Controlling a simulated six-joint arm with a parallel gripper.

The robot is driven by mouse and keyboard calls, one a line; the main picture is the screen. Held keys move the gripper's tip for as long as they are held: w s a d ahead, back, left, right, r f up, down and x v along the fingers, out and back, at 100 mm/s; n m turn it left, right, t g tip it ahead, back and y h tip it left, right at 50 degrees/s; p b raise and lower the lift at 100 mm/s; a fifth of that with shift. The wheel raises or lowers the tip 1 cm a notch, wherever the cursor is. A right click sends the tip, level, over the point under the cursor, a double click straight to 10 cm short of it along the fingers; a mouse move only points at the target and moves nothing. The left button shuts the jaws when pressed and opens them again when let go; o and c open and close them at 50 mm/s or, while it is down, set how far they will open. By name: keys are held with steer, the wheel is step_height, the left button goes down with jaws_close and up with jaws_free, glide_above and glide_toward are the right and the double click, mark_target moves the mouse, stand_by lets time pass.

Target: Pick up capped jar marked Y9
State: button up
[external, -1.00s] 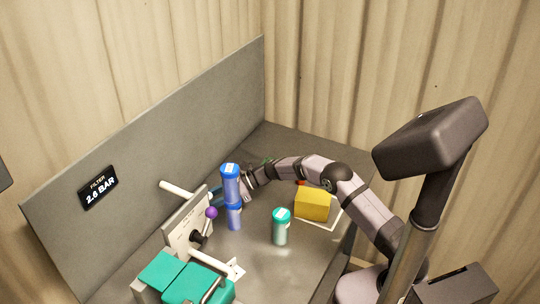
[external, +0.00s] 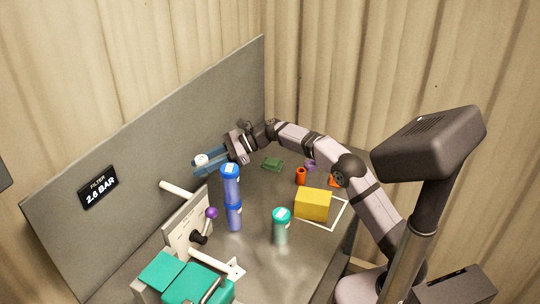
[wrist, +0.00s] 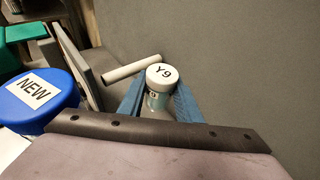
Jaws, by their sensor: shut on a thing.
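The capped jar marked Y9 (wrist: 162,75) has a white lid and sits between the blue fingers of my gripper (wrist: 160,100) in the wrist view. My gripper is shut on it. In the external view my gripper (external: 208,162) is raised near the grey back panel, and the jar's white lid (external: 201,159) shows between the fingers. The jar's lower body is mostly hidden by the fingers and my wrist.
A blue cylinder stack (external: 230,190) stands close by; its lid reads NEW in the wrist view (wrist: 32,92). A teal-capped jar (external: 281,228), a yellow block (external: 313,204) and an orange cylinder (external: 301,176) stand on the bench. A white pipe (external: 178,189) and a purple-knobbed lever (external: 211,213) are near.

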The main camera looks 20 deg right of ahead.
mark_target(201, 158)
step_height(201, 158, up, 12)
steer(key=p, duration=0.2)
steer(key=shift+f+p, duration=0.25)
steer(key=shift+p, duration=0.1)
